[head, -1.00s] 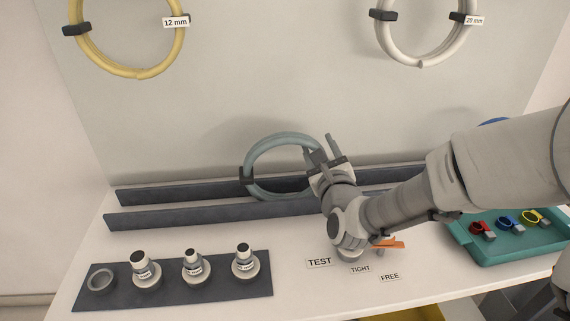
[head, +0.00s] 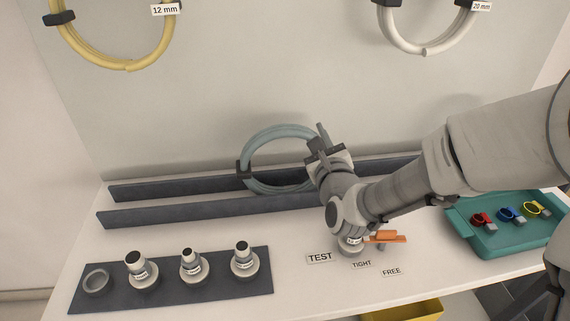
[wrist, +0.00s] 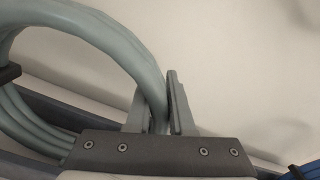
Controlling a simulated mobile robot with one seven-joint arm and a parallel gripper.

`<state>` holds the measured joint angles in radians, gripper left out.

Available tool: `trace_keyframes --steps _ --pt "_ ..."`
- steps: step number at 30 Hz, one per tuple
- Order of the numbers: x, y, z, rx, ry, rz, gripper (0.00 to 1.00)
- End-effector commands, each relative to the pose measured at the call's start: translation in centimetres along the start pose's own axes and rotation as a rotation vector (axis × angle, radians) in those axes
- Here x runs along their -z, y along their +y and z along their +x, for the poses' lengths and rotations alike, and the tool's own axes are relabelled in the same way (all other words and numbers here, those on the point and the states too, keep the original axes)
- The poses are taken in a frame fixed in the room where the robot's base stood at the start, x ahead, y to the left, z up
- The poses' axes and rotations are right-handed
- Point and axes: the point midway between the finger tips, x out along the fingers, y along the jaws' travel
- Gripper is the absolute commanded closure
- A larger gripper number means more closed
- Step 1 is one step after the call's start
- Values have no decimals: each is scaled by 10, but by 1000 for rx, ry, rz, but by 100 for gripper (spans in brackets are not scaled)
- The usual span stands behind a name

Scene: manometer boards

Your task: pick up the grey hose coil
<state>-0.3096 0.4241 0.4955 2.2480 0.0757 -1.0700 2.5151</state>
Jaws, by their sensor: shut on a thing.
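The grey hose coil (head: 262,136) stands upright at the back of the bench, in front of the back panel. A dark clip holds its left side. In the wrist view the coil (wrist: 98,32) shows as several blue-grey strands. My gripper (head: 322,140) is at the coil's right side, with its fingers on either side of the hose. In the wrist view my gripper (wrist: 160,112) is shut on the coil's right side. The coil's lower right part is hidden behind my gripper in the head view.
Two dark rails (head: 170,213) run along the bench at the coil's foot. A yellow coil (head: 128,66) and a white coil (head: 425,50) hang above. A dark board with fittings (head: 210,292) lies front left. A teal tray (head: 480,246) with clamps stands right. An orange-handled part (head: 388,237) sits below my arm.

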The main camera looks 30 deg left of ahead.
Motion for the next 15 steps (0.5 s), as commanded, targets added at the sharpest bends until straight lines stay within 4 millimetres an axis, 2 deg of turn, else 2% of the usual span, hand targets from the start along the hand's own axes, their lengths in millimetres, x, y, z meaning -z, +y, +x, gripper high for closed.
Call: trace_keyframes --steps 2,15 --pt "0 0 0 0 0 0 100" --pt "-3 -1 0 1 -3 1 100"
